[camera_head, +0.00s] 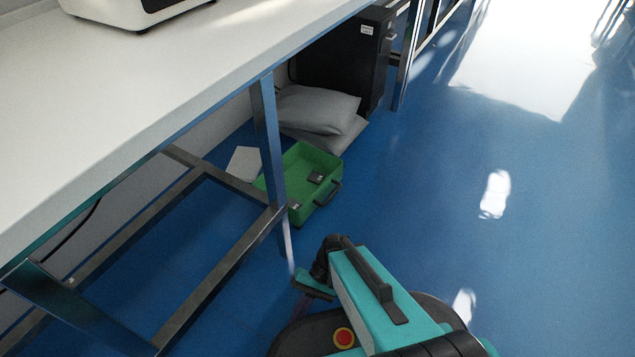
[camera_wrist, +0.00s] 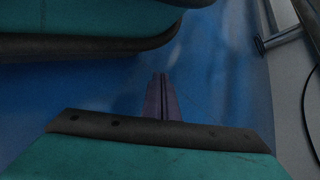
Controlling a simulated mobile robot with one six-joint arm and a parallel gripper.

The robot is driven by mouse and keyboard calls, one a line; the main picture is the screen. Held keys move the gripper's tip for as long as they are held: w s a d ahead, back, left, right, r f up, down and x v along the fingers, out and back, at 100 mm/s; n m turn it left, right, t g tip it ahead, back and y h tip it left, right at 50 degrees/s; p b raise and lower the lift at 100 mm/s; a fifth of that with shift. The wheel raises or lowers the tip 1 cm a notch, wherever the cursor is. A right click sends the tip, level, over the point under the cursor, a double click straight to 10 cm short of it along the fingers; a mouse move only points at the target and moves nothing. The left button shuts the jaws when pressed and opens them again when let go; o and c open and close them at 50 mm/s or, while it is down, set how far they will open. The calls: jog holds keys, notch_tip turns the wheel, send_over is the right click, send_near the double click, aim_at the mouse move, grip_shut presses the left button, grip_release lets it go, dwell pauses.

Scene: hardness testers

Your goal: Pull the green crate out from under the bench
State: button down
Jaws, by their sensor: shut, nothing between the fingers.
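The green crate (camera_head: 322,164) sits on the blue floor by the bench's metal leg, in the head view. It is open-topped, with a dark handle on its right side and a few small dark items inside. The bench leg hides part of its left side. The white-topped bench (camera_head: 150,105) runs along the left. My gripper (camera_wrist: 163,82) shows in the wrist view with its two purple fingers together and nothing between them, over blue floor. In the head view its fingers (camera_head: 301,304) are small and partly hidden, nearer than the crate and apart from it.
Grey sacks (camera_head: 318,108) lie behind the crate, with a black cabinet (camera_head: 345,60) beyond. A white sheet-like object (camera_head: 243,162) lies left of the crate. The bench's leg (camera_head: 268,140) and low crossbars stand close to the crate. Blue floor to the right is clear.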

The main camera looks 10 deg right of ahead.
jog(key=s+d+r+n+h+p, duration=0.1)
jog(key=d+r+p, duration=0.3)
jog(key=r+p, duration=1.1)
jog(key=s+d+r+n+t+h+p, duration=0.1)
jog(key=d+r+h+p, duration=0.3)
jog(key=r+p, duration=1.2)
jog(key=s+d+r+h+p, duration=0.1)
jog(key=d+r+h+p, duration=0.2)
jog(key=r+p, duration=1.3)
jog(key=d+p, duration=0.3)
jog(key=p, duration=0.8)
jog(key=shift+d+n+t, duration=0.25)
jog(key=shift+n+t, duration=0.05)
jog(key=shift+n, duration=0.1)
